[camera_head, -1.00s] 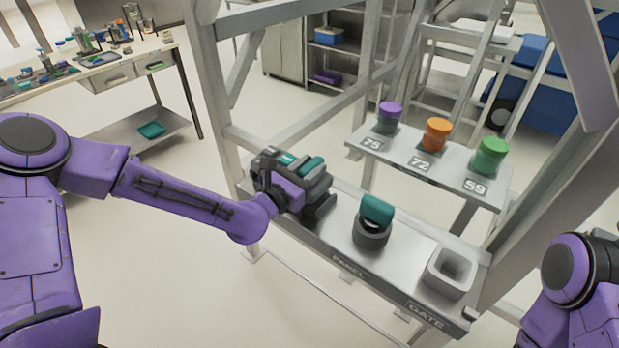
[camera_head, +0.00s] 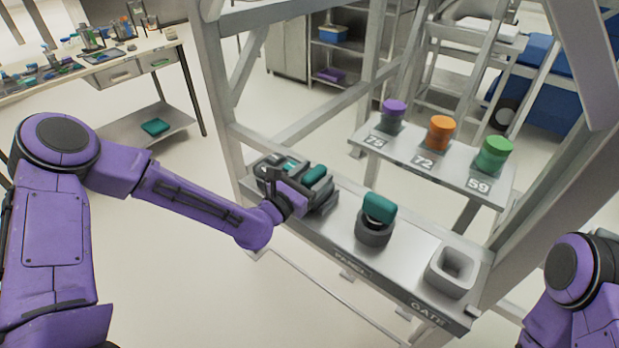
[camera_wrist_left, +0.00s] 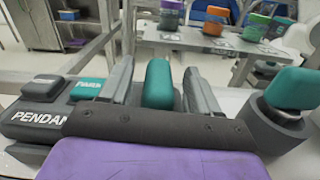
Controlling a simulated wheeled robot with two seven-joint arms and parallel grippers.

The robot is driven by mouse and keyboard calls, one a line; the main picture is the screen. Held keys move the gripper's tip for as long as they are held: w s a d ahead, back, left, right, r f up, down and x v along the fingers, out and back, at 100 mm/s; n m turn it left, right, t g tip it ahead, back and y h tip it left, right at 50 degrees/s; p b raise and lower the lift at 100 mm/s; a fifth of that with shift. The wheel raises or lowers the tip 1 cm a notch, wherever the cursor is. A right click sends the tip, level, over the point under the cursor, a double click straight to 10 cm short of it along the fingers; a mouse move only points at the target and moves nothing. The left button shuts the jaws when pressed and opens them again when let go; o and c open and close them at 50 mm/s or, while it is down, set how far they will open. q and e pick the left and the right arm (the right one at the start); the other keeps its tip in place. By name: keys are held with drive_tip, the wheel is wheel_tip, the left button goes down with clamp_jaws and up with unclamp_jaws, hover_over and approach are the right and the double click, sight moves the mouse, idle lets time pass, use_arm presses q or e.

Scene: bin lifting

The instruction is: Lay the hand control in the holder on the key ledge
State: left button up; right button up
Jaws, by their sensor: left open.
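The hand control (camera_head: 277,168), a dark grey body with teal parts, lies low at the left end of the key ledge (camera_head: 336,225). The wrist view shows dark grey housing marked "PENDAN…" (camera_wrist_left: 38,118) and a teal part with lettering. I cannot clearly separate the control from its holder there. My left gripper (camera_head: 301,186) is open at its right part. In the wrist view its fingers (camera_wrist_left: 157,82) stand either side of a teal block (camera_wrist_left: 158,72); gaps show beside it. The gripper hides part of the control. My right gripper is out of view.
On the ledge, a teal-topped piece stands in a dark round base (camera_head: 374,232) by "PANEL", and an empty grey square socket (camera_head: 451,270) by "GATE". A rear shelf (camera_head: 400,153) holds purple, orange and green canisters. Grey frame posts (camera_head: 213,90) stand close by.

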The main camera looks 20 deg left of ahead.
use_arm(q)
drive_tip(key=shift+s+a, duration=0.15)
drive_tip(key=shift+s, duration=0.15)
drive_tip(key=v, duration=1.1)
drive_tip(key=s+a+f+m+g+y, duration=0.2)
drive_tip(key=s+f+m+g, duration=0.35)
drive_tip(key=f, duration=0.55)
drive_tip(key=s+a+f+m+g+y, duration=0.1)
drive_tip(key=s+f+m+g+y, duration=0.25)
drive_tip(key=s+f+m, duration=0.6)
drive_tip(key=s+a+f+m+g+y, duration=0.4)
drive_tip(key=s+a+f+m+g, duration=0.1)
drive_tip(key=s+f+m, duration=0.3)
drive_tip(key=shift+s+a+f+m+b, duration=0.4)
drive_tip(key=shift+s+a+m, duration=0.2)
drive_tip(key=shift+s, duration=0.6)
